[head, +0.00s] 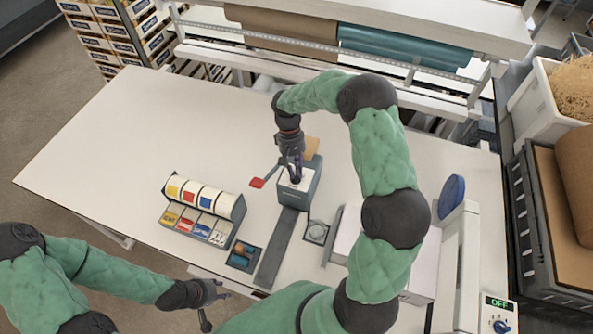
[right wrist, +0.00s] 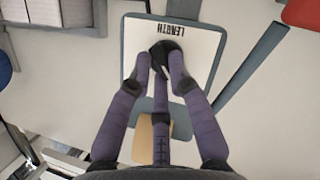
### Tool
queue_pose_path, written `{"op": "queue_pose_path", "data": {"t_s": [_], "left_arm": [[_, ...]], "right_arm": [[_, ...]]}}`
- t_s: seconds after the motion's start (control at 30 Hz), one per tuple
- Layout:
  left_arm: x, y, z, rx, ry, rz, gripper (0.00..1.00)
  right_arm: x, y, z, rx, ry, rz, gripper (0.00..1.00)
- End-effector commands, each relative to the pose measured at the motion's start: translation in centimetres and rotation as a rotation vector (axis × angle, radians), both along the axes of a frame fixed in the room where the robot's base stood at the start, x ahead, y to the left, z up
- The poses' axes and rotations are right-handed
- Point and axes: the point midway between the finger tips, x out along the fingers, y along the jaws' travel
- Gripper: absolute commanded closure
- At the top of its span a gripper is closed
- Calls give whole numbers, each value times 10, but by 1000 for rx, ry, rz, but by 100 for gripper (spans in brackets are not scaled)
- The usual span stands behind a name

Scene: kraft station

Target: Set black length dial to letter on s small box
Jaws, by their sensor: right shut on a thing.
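The tape machine (head: 307,194) is a grey box with a white top panel, standing near the middle of the table. In the right wrist view its white panel (right wrist: 199,36) reads "LENGTH", upside down. The black length dial (right wrist: 160,49) sits on this panel; its letters are hidden by my fingers. My right gripper (right wrist: 160,62) is shut on the dial from above; it also shows in the head view (head: 296,178). My left gripper (head: 216,290) is low at the table's front left edge, away from the machine; its jaw opening is unclear.
A red-ended lever (head: 257,183) sticks out left of the machine. A label roll rack (head: 203,205) stands further left. A dark strip (head: 277,248) runs toward me, with a small tray (head: 243,256) beside it. White boxes (head: 422,267) stand right. The table's left (head: 110,150) is clear.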

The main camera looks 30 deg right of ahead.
Motion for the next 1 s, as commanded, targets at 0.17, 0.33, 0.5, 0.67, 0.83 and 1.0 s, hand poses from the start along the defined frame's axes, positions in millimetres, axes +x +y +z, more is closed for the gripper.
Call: {"op": "queue_pose_path", "data": {"t_s": [0.17,0.33,0.5,0.67,0.83,1.0], "left_arm": [[0,0,-4,0,0,0,60],[0,0,-5,0,0,0,60],[0,0,-5,0,0,0,60],[0,0,-5,0,0,0,60],[0,0,-5,0,0,0,60],[0,0,-5,0,0,0,60]], "right_arm": [[-7,5,-7,7,23,83,100],[-7,5,-7,8,24,123,100],[-7,4,-7,7,25,137,100],[-8,4,-7,7,25,140,100],[-8,4,-7,7,26,140,100],[-8,4,-7,7,25,139,56]]}}
